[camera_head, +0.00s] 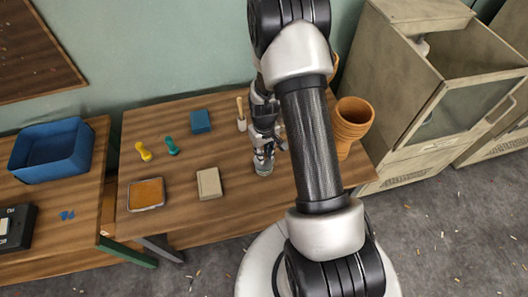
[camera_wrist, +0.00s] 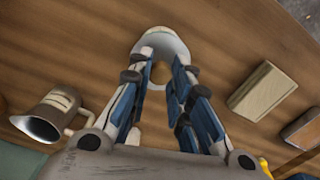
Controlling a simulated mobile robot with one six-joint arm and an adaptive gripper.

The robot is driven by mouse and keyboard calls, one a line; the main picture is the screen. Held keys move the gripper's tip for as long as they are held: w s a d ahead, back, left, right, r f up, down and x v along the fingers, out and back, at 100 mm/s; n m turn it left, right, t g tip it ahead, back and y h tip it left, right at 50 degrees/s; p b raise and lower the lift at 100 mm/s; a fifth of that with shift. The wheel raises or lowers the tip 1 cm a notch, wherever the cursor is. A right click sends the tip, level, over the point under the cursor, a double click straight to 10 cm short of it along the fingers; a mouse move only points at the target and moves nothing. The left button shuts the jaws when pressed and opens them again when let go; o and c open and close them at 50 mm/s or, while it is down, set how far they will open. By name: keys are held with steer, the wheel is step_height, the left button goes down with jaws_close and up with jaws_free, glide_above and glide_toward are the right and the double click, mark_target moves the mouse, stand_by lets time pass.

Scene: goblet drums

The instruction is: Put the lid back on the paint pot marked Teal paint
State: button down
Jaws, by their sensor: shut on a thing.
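My gripper (camera_head: 264,155) points down over the front part of the middle table. Its fingers are shut on a pale round thing (camera_wrist: 158,31), which shows beyond the fingertips in the wrist view. In the head view this thing is a small greyish round shape (camera_head: 264,168) at or close to the tabletop. I cannot tell whether it is the lid, the pot or both together. A grey-brown mug-like vessel (camera_wrist: 52,113) with a pale label lies in view at the left of the wrist view. No writing is readable, so I cannot pick out the Teal paint pot.
On the table (camera_head: 240,215) are a cream block (camera_head: 209,183), an orange-filled tray (camera_head: 147,194), a blue block (camera_head: 201,121), and yellow (camera_head: 143,151) and teal (camera_head: 171,146) pieces. Orange-brown drums (camera_head: 352,120) stand right of my arm. A blue bin (camera_head: 52,150) sits on the left table.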

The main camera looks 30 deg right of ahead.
stand_by(0.3)
steer(key=c, duration=1.4)
jaws_free()
steer(key=shift+o, duration=0.3)
steer(key=o, duration=0.4)
steer(key=shift+r+p, duration=2.45)
steer(key=shift+r, duration=1.1)
steer(key=shift+c, duration=0.2)
